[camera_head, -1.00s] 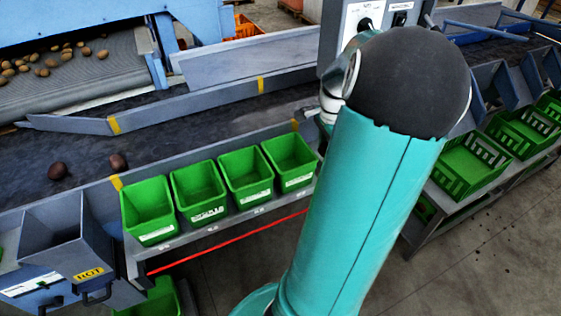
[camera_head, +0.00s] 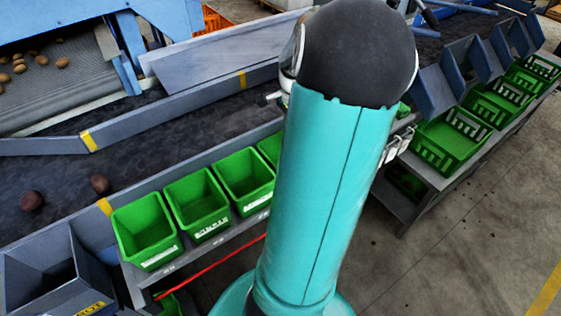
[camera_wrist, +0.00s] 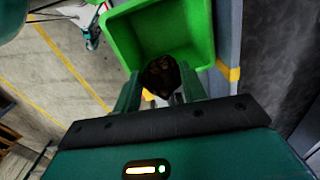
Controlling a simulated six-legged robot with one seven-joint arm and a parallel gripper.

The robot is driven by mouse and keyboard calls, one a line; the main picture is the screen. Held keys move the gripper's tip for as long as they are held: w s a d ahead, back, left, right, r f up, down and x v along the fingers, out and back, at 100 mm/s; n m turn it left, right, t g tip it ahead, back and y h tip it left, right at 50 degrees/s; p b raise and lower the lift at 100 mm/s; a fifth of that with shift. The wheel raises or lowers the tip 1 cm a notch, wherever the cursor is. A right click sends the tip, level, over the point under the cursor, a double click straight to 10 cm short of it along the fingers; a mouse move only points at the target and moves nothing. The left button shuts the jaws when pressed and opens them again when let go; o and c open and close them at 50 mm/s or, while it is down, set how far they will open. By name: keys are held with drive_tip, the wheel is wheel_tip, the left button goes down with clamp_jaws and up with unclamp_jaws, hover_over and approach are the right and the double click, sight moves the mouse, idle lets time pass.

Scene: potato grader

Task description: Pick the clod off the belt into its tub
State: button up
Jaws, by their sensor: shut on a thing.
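My gripper (camera_wrist: 162,98) is shut on a dark brown, lumpy clod (camera_wrist: 161,76) in the wrist view. The clod sits between the two fingers and appears in front of the opening of a green tub (camera_wrist: 122,30). I cannot tell how high it is above the tub. In the head view my own arm hides the gripper and the clod. A row of green tubs (camera_head: 146,228) stands along the near side of the dark belt (camera_head: 150,128); my arm covers the right end of the row.
Two dark round lumps, one (camera_head: 32,200) and another (camera_head: 99,183), lie on the belt at left. A grey chute (camera_head: 40,275) stands at lower left. Slotted green crates (camera_head: 452,138) sit on a rack at right. A yellow-marked rail (camera_head: 170,110) borders the belt.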

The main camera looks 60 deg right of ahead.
wheel_tip(320, 180, down, 6)
idle(0.5)
drive_tip(key=o, duration=1.1)
drive_tip(key=shift+c, duration=0.2)
wheel_tip(320, 180, up, 14)
drive_tip(key=shift+f, duration=0.1)
